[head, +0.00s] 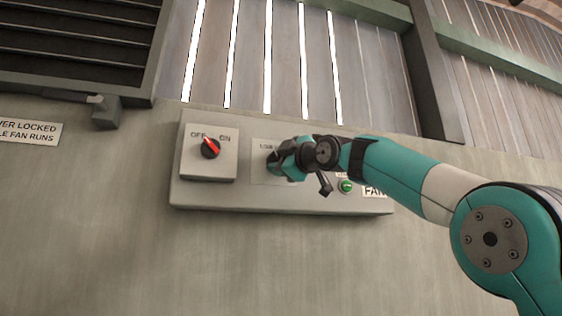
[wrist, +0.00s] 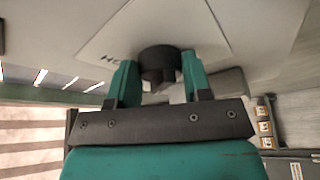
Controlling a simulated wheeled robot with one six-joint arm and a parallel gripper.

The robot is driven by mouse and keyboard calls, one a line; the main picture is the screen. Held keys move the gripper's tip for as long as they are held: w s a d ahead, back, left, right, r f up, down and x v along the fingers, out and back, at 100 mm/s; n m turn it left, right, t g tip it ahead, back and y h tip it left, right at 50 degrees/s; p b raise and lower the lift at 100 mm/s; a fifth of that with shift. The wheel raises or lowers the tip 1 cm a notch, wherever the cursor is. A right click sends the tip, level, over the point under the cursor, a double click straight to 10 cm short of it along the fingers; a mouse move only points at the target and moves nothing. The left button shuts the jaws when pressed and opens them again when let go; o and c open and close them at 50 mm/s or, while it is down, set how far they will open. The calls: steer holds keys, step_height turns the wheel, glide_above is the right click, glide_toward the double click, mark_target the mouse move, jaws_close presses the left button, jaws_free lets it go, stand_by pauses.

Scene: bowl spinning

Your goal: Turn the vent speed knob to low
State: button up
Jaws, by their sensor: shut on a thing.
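The vent speed knob is a dark round knob (wrist: 160,60) on a pale plate, seen in the wrist view between the two teal fingers of my gripper (wrist: 156,78). The fingers are shut on its sides. In the head view my gripper (head: 279,160) is at the middle of the grey control panel (head: 250,200), in front of a pale label plate (head: 262,146), and mostly hides the knob. Partial lettering shows on the plate in the wrist view. The knob's pointer direction cannot be made out.
Left on the panel is a black-and-red OFF/ON switch (head: 210,147). Right of my gripper are a small green round control (head: 345,186) and a FAN label (head: 375,191), close below my arm. A sign (head: 28,132) is on the wall at far left. The wall below the panel is clear.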

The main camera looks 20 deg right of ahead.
steer(key=o, duration=0.9)
steer(key=shift+s+f, duration=0.1)
steer(key=b+v, duration=1)
steer(key=v, duration=0.7)
steer(key=shift+b, duration=0.3)
steer(key=shift+s, duration=0.15)
